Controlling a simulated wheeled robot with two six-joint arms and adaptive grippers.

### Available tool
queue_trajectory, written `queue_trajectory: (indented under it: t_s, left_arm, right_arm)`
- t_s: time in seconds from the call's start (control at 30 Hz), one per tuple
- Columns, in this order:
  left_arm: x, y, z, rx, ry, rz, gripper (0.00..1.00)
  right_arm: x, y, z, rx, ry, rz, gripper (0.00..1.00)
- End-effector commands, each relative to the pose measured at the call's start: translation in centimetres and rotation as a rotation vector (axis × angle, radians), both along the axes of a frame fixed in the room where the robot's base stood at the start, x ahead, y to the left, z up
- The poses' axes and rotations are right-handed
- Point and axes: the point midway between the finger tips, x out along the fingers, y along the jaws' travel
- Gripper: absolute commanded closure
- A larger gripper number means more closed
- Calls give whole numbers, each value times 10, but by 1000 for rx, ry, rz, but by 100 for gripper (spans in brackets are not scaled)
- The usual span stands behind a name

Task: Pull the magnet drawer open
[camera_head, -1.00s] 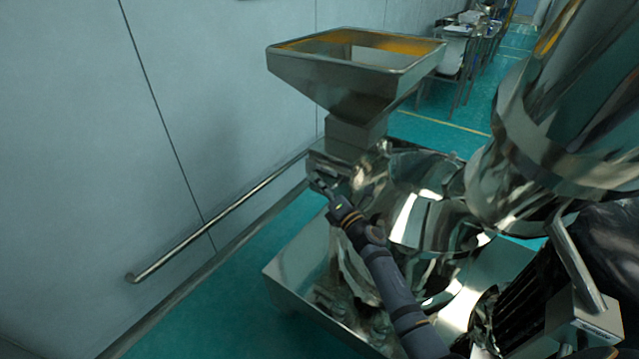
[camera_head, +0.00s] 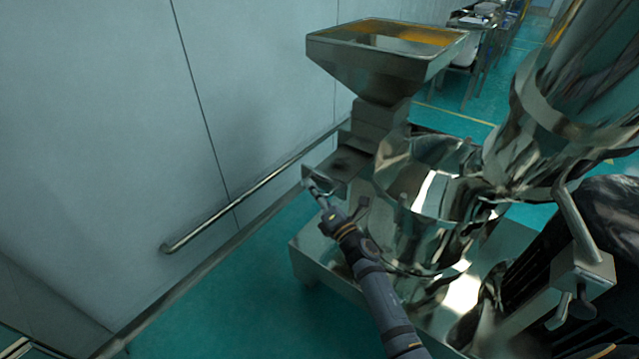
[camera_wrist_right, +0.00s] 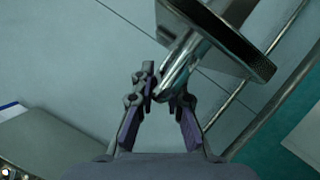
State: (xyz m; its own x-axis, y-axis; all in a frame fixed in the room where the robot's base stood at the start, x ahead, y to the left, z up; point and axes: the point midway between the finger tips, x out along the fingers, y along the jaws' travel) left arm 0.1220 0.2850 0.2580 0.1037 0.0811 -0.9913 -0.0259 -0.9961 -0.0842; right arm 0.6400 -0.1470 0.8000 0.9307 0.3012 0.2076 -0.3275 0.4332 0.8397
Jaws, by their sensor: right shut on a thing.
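The steel sieve machine stands right of centre in the head view, with a square hopper (camera_head: 385,70) on top. The magnet drawer (camera_head: 343,163) sticks out to the left from the housing under the hopper neck. My right gripper (camera_head: 317,192) is at the drawer's outer end, shut on its handle. In the right wrist view my right gripper (camera_wrist_right: 168,92) has its two fingers on either side of the shiny metal handle (camera_wrist_right: 182,65). The drawer's round-edged front plate (camera_wrist_right: 232,38) is just beyond the fingers. My left gripper is not in view.
A pale wall with a steel rail (camera_head: 250,196) runs along the left. Green floor (camera_head: 235,300) is clear between wall and machine. A large steel vessel (camera_head: 560,90) is at the right. Tables (camera_head: 478,45) stand at the back.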

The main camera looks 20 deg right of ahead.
Motion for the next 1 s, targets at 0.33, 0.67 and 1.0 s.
queue_trajectory:
  t_s: [0.33, 0.67, 1.0]
  left_arm:
    - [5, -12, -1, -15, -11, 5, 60]
    - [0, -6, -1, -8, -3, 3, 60]
    - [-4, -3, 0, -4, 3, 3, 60]
  right_arm:
    - [-4, 5, -2, -1, 3, -1, 100]
    - [-4, 5, -1, 0, 2, -1, 64]
    - [-11, 2, -3, 0, 3, -1, 64]
